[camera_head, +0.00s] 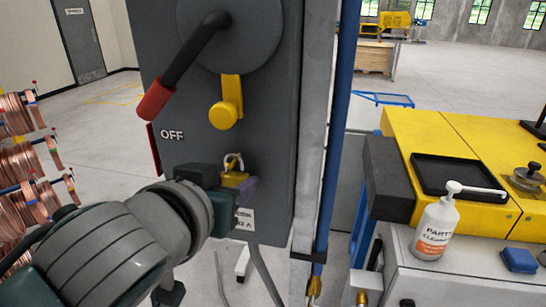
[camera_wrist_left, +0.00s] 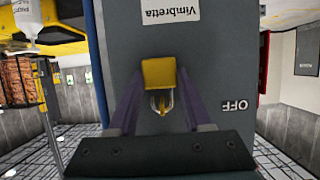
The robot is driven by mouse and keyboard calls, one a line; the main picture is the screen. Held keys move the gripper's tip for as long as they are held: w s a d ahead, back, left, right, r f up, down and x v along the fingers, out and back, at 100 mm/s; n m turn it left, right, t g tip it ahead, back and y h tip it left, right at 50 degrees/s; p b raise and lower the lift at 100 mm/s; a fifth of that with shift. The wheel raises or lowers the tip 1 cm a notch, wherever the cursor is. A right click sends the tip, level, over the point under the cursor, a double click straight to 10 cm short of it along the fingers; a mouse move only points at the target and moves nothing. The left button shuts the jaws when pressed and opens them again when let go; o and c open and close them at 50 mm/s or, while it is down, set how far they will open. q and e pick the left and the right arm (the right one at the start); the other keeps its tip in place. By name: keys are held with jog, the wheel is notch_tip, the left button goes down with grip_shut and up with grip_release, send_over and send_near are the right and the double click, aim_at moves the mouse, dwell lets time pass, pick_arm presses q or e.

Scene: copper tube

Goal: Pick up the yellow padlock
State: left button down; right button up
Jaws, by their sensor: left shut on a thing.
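The yellow padlock (camera_head: 235,179) with a silver shackle is at the lower part of the grey switch box (camera_head: 262,130), below the yellow latch piece (camera_head: 227,108). My left gripper (camera_head: 240,184) reaches it from the left, its fingers at the padlock body. In the left wrist view the padlock (camera_wrist_left: 159,74) lies between the tips of my purple fingers (camera_wrist_left: 160,98), which are shut on it. The shackle (camera_wrist_left: 161,102) shows in front of the box face. Whether it still hooks onto the box I cannot tell. My right gripper is not in view.
The box carries a red-gripped lever (camera_head: 185,62) and an "OFF" mark. A grey post and blue pipe (camera_head: 335,130) stand right of it. Copper coils (camera_head: 22,165) stand at left.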

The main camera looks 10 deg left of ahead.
pick_arm(q)
jog(key=shift+r, duration=0.4)
jog(key=shift+s, duration=0.3)
jog(key=s+b, duration=0.5)
jog(key=s, duration=1.2)
jog(key=shift+s+a+r, duration=0.15)
jog(key=shift+s+a, duration=0.05)
jog(key=shift+a, duration=0.1)
